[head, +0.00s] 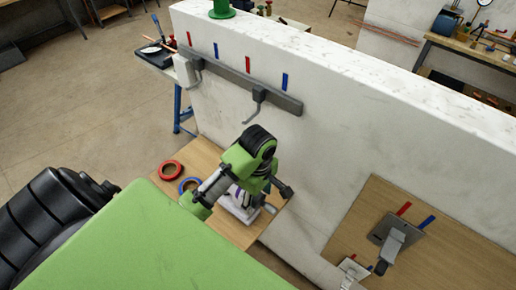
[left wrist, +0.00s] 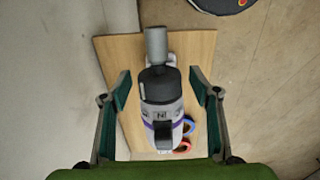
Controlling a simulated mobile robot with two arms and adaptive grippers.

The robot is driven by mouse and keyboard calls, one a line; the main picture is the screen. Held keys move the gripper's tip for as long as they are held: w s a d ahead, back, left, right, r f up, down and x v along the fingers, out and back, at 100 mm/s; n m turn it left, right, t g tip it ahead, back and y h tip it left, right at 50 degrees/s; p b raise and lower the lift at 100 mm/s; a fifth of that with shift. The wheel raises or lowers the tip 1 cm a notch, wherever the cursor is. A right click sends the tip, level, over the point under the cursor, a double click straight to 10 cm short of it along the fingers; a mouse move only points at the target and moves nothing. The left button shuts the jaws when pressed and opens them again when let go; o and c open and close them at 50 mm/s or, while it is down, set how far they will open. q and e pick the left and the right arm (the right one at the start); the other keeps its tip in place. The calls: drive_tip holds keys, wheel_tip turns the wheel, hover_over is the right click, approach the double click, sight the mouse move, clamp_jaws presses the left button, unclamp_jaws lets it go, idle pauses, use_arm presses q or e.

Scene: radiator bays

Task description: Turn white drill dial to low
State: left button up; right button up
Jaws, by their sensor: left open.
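The white drill (head: 238,202), with purple markings, is on a wooden board (head: 205,150) beside the pale wall. My left arm hides much of it in the head view. In the left wrist view the drill (left wrist: 160,112) shows a pale body, a purple band, a dark section and a grey cylindrical end. My left gripper (left wrist: 160,76) is open, with one green-padded finger on each side of the drill and visible gaps between. It also shows over the drill in the head view (head: 247,194). I cannot make out the dial or its setting. My right gripper is not in view.
A red ring (head: 171,170) and a blue ring (head: 189,186) lie on the board left of the drill. A grey rail (head: 235,80) with hooks runs along the wall. A wooden panel (head: 440,260) with a metal bracket (head: 395,240) is at the right. Open floor lies left.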

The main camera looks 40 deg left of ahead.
use_arm(q)
drive_tip(key=shift+f, duration=0.3)
drive_tip(key=c, duration=1.1)
drive_tip(key=shift+c, duration=0.2)
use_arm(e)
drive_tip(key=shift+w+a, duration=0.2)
